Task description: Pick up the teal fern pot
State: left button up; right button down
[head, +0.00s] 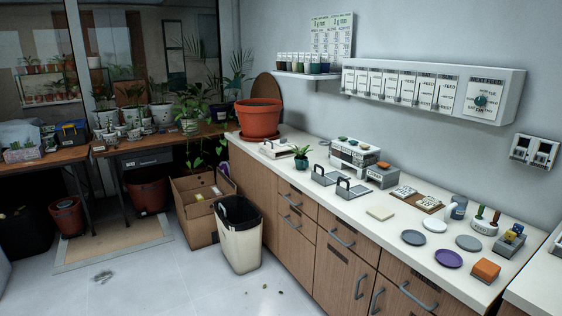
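A small green leafy plant in a dark teal pot (301,163) stands upright on the white counter (372,211), left of the two trays with black handles. It is small in the head view, so whether the plant is a fern is hard to tell. Nothing is touching its front side. Neither of my grippers shows in the head view.
Trays with black handles (325,174) lie just right of the pot. A white drawer unit (352,155) stands behind them. A large terracotta pot (259,118) stands at the counter's left end. Saucers, including a purple one (448,258), lie right. Floor before the cabinets is mostly clear.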

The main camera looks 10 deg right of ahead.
aim_at(301, 163)
jog(key=i+z, duration=0.1)
jog(key=z, duration=0.6)
jog(key=i+j+z, duration=0.1)
jog(key=z, duration=0.25)
jog(key=i+j+z, duration=0.35)
jog(key=j, duration=0.25)
jog(key=i+j+z, duration=0.15)
jog(key=j, duration=0.2)
jog(key=i+j+z, duration=0.2)
jog(key=j, duration=0.2)
jog(key=i+j+z, duration=0.15)
jog(key=j, duration=0.2)
jog(key=j+z, duration=0.2)
jog(key=j, duration=0.2)
